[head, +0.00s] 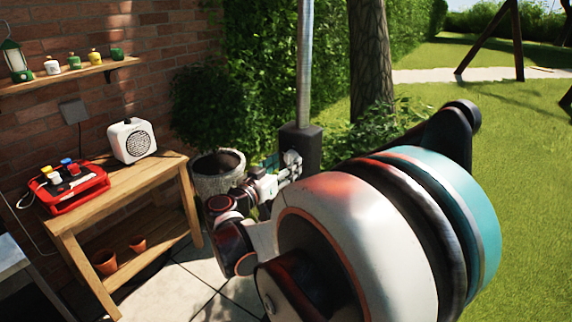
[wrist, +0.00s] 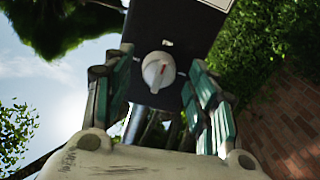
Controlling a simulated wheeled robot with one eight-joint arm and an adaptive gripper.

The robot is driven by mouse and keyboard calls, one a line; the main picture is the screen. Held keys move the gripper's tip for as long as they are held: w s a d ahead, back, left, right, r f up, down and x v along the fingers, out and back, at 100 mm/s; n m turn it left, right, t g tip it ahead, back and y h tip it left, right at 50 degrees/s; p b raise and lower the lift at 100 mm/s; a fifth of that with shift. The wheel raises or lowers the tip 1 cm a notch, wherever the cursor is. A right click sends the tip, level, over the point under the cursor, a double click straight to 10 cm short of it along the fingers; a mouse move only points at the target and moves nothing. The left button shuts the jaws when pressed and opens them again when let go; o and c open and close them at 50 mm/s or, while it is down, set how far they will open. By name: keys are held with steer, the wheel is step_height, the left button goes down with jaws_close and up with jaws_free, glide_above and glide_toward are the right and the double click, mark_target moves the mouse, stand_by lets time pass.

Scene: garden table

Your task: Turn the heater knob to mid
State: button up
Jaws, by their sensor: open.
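The heater is a grey pole (head: 305,60) with a dark box (head: 301,150) at its lower part, in the middle of the head view. My gripper (wrist: 161,58) is open, with one teal finger on each side of the knob and gaps visible between. I cannot tell how far the fingertips are from the box face. In the head view my gripper (head: 288,163) is at the box and the knob cannot be made out.
A wooden table (head: 125,187) at left holds a red tray-like case (head: 70,203) and a white speaker (head: 131,140). A round planter (head: 218,175) stands beside my forearm. A tree trunk (head: 370,60) and hedge are behind the heater. Lawn lies open at right.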

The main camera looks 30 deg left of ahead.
steer(key=s, duration=1)
steer(key=shift+s+a, duration=0.25)
steer(key=shift+a, duration=0.2)
steer(key=w+n, duration=0.3)
steer(key=w, duration=0.1)
steer(key=w+n+h+p, duration=0.1)
steer(key=w+n, duration=0.4)
steer(key=w, duration=0.2)
steer(key=shift+w+d+r+n+h+p, duration=0.15)
steer(key=shift+w+d+n+h+p, duration=0.15)
steer(key=shift+d+n+h, duration=0.1)
steer(key=c, duration=1.1)
